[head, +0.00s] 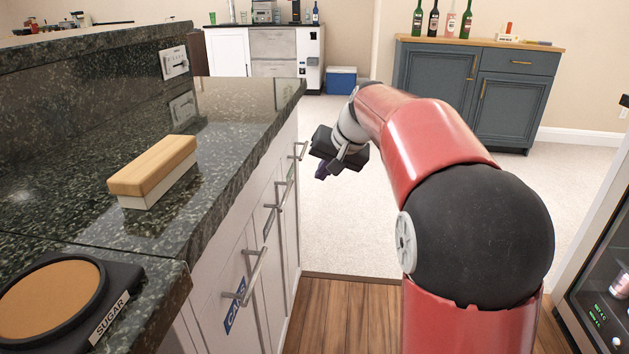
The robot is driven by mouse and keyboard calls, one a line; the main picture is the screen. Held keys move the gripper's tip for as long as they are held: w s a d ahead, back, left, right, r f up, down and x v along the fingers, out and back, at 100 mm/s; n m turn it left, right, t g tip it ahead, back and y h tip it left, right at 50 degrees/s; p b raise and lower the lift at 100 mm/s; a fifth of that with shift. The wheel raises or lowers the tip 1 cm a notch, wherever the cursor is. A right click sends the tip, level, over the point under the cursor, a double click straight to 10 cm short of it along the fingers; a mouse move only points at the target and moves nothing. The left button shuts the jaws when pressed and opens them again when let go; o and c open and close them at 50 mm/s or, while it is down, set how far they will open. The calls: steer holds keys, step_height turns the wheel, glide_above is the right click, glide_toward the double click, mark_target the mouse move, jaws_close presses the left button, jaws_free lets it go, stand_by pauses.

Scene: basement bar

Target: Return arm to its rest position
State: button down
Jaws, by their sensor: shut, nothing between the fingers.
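My red arm rises at the right of the head view and bends toward the counter. My gripper (323,172) hangs at the far end of the arm, beside the counter's cabinet fronts and above the pale carpet. It is small and dark in the picture; it is shut with nothing in it. It looks close to the cabinet handles, but I cannot tell whether it touches any of them.
The dark granite counter (229,120) fills the left, with a wooden-topped block (153,170) and a sugar container (62,300) on it. Drawer handles (253,277) stick out from the white cabinets. A blue-grey cabinet (474,85) with bottles stands behind; a glass-fronted cooler (603,290) is at right. Carpet beyond is clear.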

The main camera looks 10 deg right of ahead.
steer(key=s+d+n+h, duration=0.1)
steer(key=s+h, duration=0.1)
steer(key=s, duration=1.8)
steer(key=s+f+n+h, duration=0.1)
steer(key=s+f, duration=0.7)
steer(key=s, duration=0.5)
steer(key=shift+d+n+h, duration=0.25)
steer(key=shift+n+h, duration=0.05)
steer(key=shift+h, duration=0.1)
